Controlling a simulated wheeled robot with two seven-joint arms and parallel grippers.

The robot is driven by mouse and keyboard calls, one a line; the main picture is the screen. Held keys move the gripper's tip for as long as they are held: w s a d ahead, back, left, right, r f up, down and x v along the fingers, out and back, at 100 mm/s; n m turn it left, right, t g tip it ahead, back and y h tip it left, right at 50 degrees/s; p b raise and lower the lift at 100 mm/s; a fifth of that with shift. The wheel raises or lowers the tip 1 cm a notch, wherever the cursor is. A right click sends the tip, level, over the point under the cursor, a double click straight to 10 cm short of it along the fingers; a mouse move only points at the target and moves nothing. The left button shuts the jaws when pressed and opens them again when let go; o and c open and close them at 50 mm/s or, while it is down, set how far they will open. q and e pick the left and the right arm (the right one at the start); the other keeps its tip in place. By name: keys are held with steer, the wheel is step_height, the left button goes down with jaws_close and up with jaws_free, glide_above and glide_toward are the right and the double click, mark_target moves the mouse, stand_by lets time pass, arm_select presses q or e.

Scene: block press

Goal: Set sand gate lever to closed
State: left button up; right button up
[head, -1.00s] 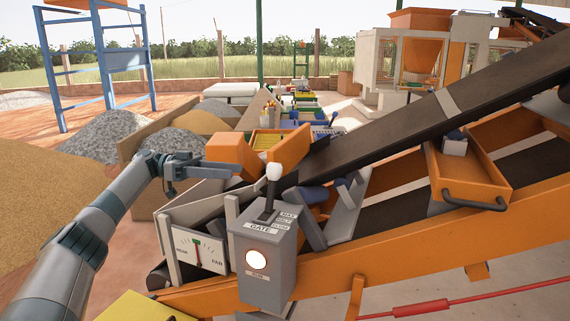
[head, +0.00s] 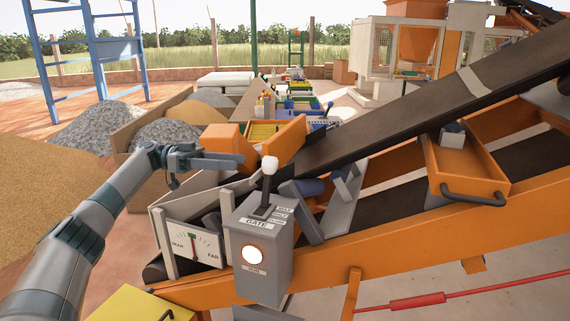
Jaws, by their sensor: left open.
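The gate lever (head: 265,190) has a white knob on a dark stem and stands up from the grey control box (head: 260,245) marked GATE. Labels beside it appear to read MAX, HALF and CLOSE, top to bottom. The lever's exact setting is hard to tell. A lit round lamp (head: 252,254) shows on the box front. My left gripper (head: 226,160) is open and empty, just left of the knob, with its fingers pointing right towards it. A gap seems to remain between them. My right gripper is not in view.
A NEAR/FAR gauge (head: 192,246) stands left of the box. The dark conveyor belt (head: 400,120) on its orange frame (head: 420,236) rises to the right behind the lever. An orange hopper (head: 284,143) is behind the gripper. A yellow box (head: 135,306) is at the lower left.

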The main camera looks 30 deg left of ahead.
mark_target(267, 183)
arm_select(q)
steer(key=p+x, duration=0.5)
steer(key=x, duration=1)
steer(key=shift+p, duration=0.35)
steer(key=shift+c, duration=0.3)
jaws_close()
